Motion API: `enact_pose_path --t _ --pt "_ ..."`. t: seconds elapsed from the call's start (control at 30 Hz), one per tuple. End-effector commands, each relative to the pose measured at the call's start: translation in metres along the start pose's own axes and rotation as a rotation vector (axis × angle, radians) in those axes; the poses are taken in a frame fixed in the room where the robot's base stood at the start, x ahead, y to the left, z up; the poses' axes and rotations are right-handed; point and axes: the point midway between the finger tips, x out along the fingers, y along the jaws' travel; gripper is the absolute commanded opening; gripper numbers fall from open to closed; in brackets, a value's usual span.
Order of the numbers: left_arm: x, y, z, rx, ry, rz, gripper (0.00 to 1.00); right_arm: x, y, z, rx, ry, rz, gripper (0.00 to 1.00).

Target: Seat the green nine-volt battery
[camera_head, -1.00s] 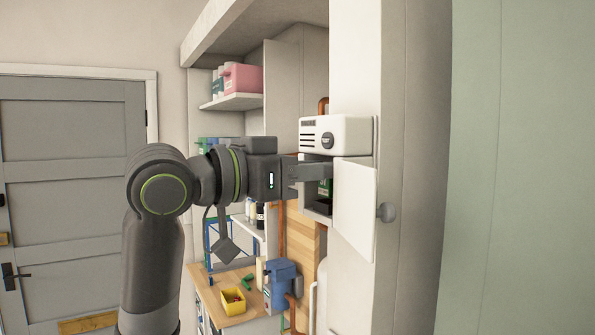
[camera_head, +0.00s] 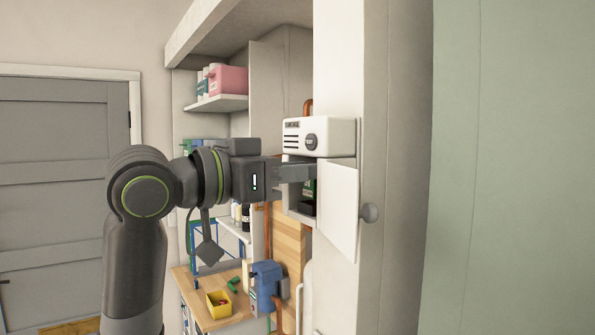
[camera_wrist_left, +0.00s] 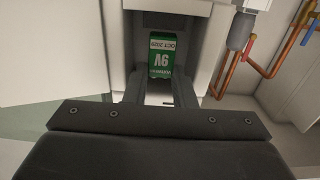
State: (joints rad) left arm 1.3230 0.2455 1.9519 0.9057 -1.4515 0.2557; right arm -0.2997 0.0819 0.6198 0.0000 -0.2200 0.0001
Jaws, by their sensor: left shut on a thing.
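The green nine-volt battery (camera_wrist_left: 161,55) shows between the two fingers of my left gripper (camera_wrist_left: 160,80) in the left wrist view, its "9V" label upside down. In the head view a small green part of the battery (camera_head: 309,188) shows just below the fingers. My left gripper (camera_head: 308,173) is shut on it at the open compartment of a white wall unit (camera_head: 330,137). The unit's white door (camera_head: 340,215) hangs open to the right. The fingers hide part of the compartment, and I cannot tell how deep the battery sits. My right gripper is not in view.
Below are a wooden worktop (camera_head: 195,290), a yellow bin (camera_head: 218,304) and a blue device (camera_head: 267,280).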

Motion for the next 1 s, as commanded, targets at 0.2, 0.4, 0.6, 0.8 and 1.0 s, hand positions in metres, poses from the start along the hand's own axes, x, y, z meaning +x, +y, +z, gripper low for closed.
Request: enact_pose_path --t 0.2,0.4,0.6,0.8,1.0 --pt "0.0 0.0002 -0.0002 0.001 0.0 0.0 0.01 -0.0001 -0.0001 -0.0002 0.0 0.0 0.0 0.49" --pt "0.0 0.0002 -0.0002 0.001 0.0 0.0 0.01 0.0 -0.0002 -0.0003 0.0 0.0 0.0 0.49" --pt "0.0 0.0002 0.0016 0.0 0.0 0.001 0.01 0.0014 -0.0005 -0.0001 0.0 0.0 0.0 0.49" --pt "0.0 0.0002 0.0049 0.0 0.0 0.001 0.01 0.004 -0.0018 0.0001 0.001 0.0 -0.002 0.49" --pt "0.0 0.0001 0.0079 0.0 0.0 0.001 0.01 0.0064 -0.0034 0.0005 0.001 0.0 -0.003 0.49"
